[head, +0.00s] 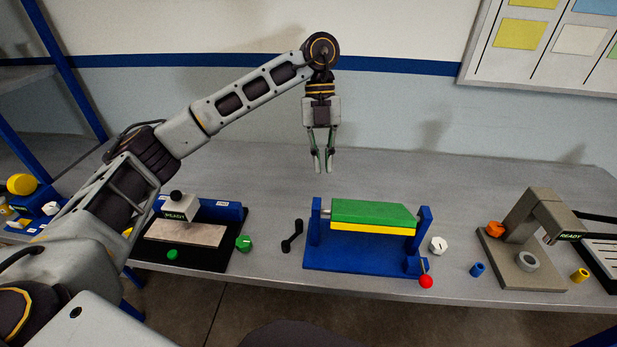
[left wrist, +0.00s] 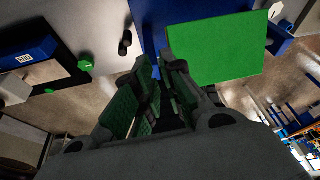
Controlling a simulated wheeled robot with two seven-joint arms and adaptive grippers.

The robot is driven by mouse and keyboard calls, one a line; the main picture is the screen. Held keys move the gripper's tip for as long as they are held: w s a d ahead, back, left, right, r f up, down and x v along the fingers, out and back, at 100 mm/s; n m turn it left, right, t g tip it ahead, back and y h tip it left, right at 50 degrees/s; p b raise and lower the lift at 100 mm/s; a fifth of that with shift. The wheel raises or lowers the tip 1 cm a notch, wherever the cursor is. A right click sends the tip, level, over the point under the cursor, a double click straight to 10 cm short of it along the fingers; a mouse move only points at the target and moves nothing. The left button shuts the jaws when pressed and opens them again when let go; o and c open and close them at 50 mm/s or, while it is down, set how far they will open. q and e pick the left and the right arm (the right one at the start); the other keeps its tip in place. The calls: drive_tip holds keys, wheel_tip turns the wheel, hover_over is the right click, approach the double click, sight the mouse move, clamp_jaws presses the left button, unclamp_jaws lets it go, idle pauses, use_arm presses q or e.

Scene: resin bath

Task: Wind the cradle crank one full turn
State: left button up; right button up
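The cradle is a blue stand (head: 350,258) with two upright posts. It carries a block with a green top (head: 370,213) and a yellow lower band. A small crank arm with a red ball knob (head: 426,282) sits at the cradle's front right corner. My left gripper (head: 323,168) hangs pointing down above and behind the cradle's left end, apart from it. Its fingers are parted and empty. In the left wrist view the fingers (left wrist: 160,75) show near the green top (left wrist: 215,60); the red knob is not seen there. My right gripper is not in view.
A black double-ended handle (head: 292,236) lies left of the cradle, beside a green knob (head: 244,243). A white knob (head: 438,244) and a blue cylinder (head: 478,269) are to the right. A grey press-like fixture (head: 535,215) stands farther right. The table behind the cradle is clear.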

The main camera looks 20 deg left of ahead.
use_arm(q)
drive_tip(key=shift+a+f+n+g+h+p, duration=0.15)
drive_tip(key=shift+a+f+n+h+p, duration=0.15)
drive_tip(key=shift+a+h+p, duration=0.2)
drive_tip(key=shift+a+f+n+g+h+p, duration=0.15)
drive_tip(key=shift+a+f+n+h+p, duration=0.2)
drive_tip(key=shift+a, duration=0.2)
clamp_jaws()
drive_tip(key=s+a+f+n+h+p, duration=0.1)
drive_tip(key=a+f+n+h, duration=0.1)
drive_tip(key=a, duration=0.4)
drive_tip(key=s+a+f+n+t+h+p, duration=0.1)
drive_tip(key=a+f+n+p, duration=0.1)
drive_tip(key=a+f+n, duration=0.2)
drive_tip(key=s+a+f+n+t+h+p, duration=0.1)
drive_tip(key=a+f+n+h, duration=0.1)
drive_tip(key=a, duration=0.6)
drive_tip(key=shift+s+f+n+h, duration=0.2)
drive_tip(key=shift+f+n+h, duration=0.15)
drive_tip(key=shift+f+n, duration=0.7)
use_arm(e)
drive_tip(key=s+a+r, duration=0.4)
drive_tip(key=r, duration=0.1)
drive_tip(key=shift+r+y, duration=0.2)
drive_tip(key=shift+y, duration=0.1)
use_arm(q)
drive_tip(key=shift+d+p, duration=0.15)
drive_tip(key=shift+p, duration=0.15)
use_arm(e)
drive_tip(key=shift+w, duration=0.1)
